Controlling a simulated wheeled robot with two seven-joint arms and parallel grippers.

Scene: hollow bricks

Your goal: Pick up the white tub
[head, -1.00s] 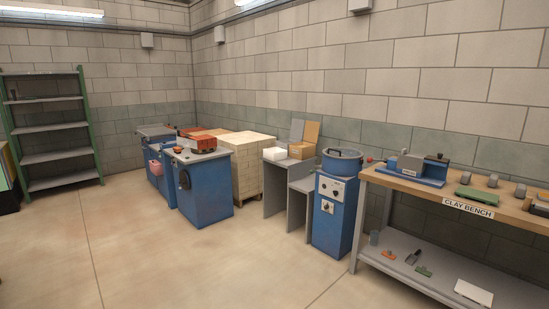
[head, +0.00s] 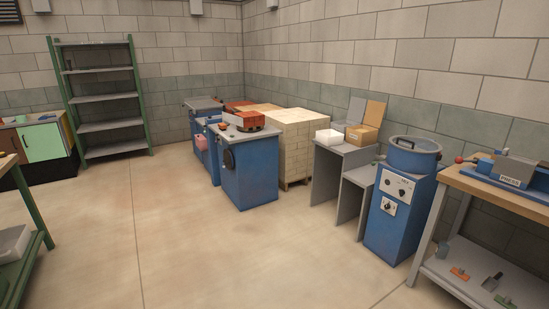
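A small white tub (head: 329,137) sits on the grey stand (head: 340,152), right of the pallet of pale bricks, with a cardboard box beside it. At the lower left edge, a pale grey-white container (head: 12,243) rests on the shelf of a green-framed bench, partly cut off by the picture edge. I cannot tell its full shape. Neither of my grippers shows in the head view.
Blue machines (head: 248,170) stand near the far corner. A blue drum machine (head: 400,215) and a wooden workbench (head: 500,198) are at the right. A green shelf rack (head: 105,100) stands at the back left. The middle floor (head: 210,250) is clear.

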